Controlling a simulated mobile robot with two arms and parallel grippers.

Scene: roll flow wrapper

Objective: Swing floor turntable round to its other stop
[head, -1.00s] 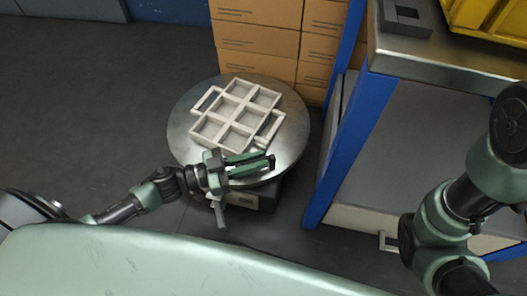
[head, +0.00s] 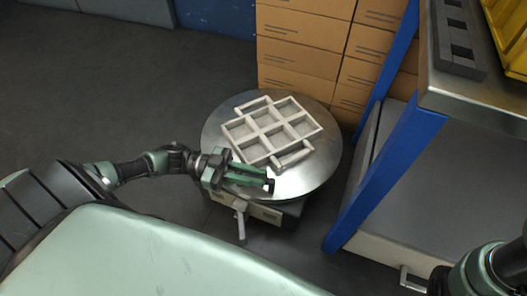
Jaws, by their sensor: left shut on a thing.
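The floor turntable (head: 220,150) is a round, shiny metal disc on a low dark base. A pale tray with square compartments (head: 268,134) lies on it, with a loop handle at its upper side and another at its lower side. My left gripper (head: 268,184) is over the disc's near edge, its green and black fingers shut on what seems to be the turntable's grip. The fingers hide most of that grip. A grey lever-like part hangs below the gripper in front of the base. My right gripper is out of view; only part of its arm shows at the lower right.
Stacked cardboard boxes (head: 305,45) stand close behind the disc. A blue-framed bench (head: 385,165) stands to the right, with a dark block (head: 455,40) and a yellow bin (head: 510,35) on top. Open dark floor (head: 90,100) lies to the left.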

